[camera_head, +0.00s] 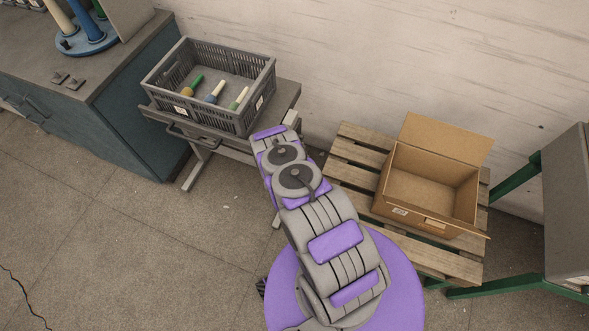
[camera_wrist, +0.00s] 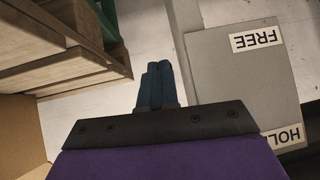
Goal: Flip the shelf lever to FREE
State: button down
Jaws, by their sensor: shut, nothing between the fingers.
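In the wrist view, a grey panel (camera_wrist: 240,90) lies to the right of my gripper. It carries a white FREE label (camera_wrist: 256,39) and a partly cut-off label reading HOL (camera_wrist: 283,138), both upside down. I cannot make out the shelf lever in either view; my gripper's dark body covers part of the panel. My gripper (camera_wrist: 157,68) has its blue fingers together, with nothing between them, left of the panel's edge. In the head view my arm shows, but I cannot make out the gripper's fingers.
A cardboard box (camera_head: 425,185) stands open on a wooden pallet (camera_head: 345,165). A grey unit (camera_head: 568,215) on green legs stands at right.

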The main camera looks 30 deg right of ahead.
jog(key=shift+t+h, duration=0.7)
jog(key=shift+h, duration=0.2)
jog(key=b+x, duration=0.4)
jog(key=x, duration=0.1)
jog(key=shift+d, duration=0.25)
jog(key=shift+d, duration=0.3)
